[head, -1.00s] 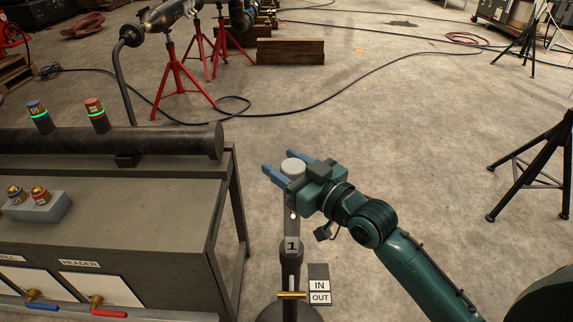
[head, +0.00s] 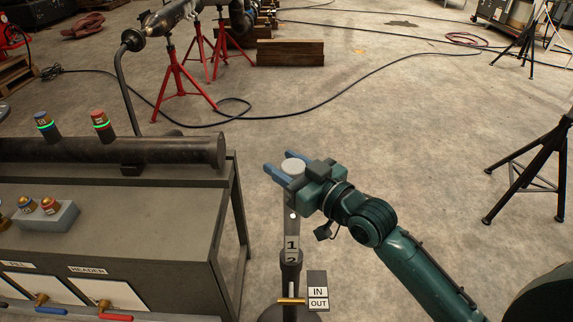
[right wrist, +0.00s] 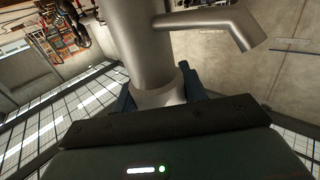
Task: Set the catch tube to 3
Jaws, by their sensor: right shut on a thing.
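The catch tube (head: 291,222) is a grey upright tube on a floor stand with a round pale top. A label 1 (head: 292,243) shows on it, with part of a 2 just below, at the dark collar (head: 290,272) of the stand. My right gripper (head: 281,175) is shut on the tube just under its top. In the right wrist view the metal tube (right wrist: 146,45) with an angled side spout (right wrist: 215,25) stands between the fingers. A brass pin (head: 291,300) crosses the stand beside an IN/OUT sign (head: 318,292). My left gripper is out of view.
A grey bench (head: 190,215) with a dark pipe (head: 110,150), lit indicators and red and blue valve handles stands on the left. Red stands (head: 178,75), a cable and a black tripod (head: 535,165) stand further off.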

